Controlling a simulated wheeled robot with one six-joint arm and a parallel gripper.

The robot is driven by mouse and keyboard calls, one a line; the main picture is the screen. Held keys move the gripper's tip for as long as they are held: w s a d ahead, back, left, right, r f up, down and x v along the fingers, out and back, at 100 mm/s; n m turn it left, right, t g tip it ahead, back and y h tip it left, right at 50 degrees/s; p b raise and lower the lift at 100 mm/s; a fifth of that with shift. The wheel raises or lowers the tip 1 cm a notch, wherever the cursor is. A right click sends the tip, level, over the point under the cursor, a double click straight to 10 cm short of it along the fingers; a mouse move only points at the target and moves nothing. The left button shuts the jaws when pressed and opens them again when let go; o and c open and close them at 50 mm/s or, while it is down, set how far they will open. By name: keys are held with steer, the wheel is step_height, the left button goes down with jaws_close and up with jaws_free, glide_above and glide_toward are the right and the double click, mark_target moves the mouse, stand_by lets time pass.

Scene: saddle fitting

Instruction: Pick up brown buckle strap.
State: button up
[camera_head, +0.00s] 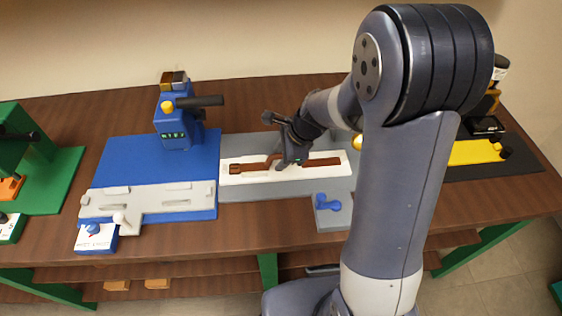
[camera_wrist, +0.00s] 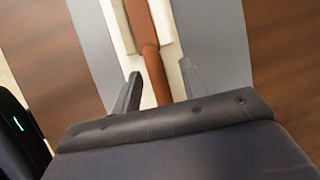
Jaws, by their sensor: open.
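The brown buckle strap (camera_head: 323,162) lies lengthwise on a white tray (camera_head: 340,171) in the middle of the bench, with its buckle end at the left. My gripper (camera_head: 290,160) is over the strap's middle and hides part of it in the head view. In the wrist view, the strap (camera_wrist: 150,50) runs between the two open fingers of my gripper (camera_wrist: 160,95), one finger on each side. Nothing is held. I cannot tell whether the fingers touch the strap.
The tray rests on a grey plate (camera_head: 240,145). A blue fixture (camera_head: 178,120) with a black handle stands at left on a blue base. A grey block with a blue knob (camera_head: 328,203) sits in front of the tray. A yellow-and-black station (camera_head: 475,152) is at right, a green one (camera_head: 55,180) far left.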

steer(key=shift+a+f, duration=0.1)
steer(key=shift+f, duration=0.05)
steer(key=shift+c, duration=0.5)
jaws_close()
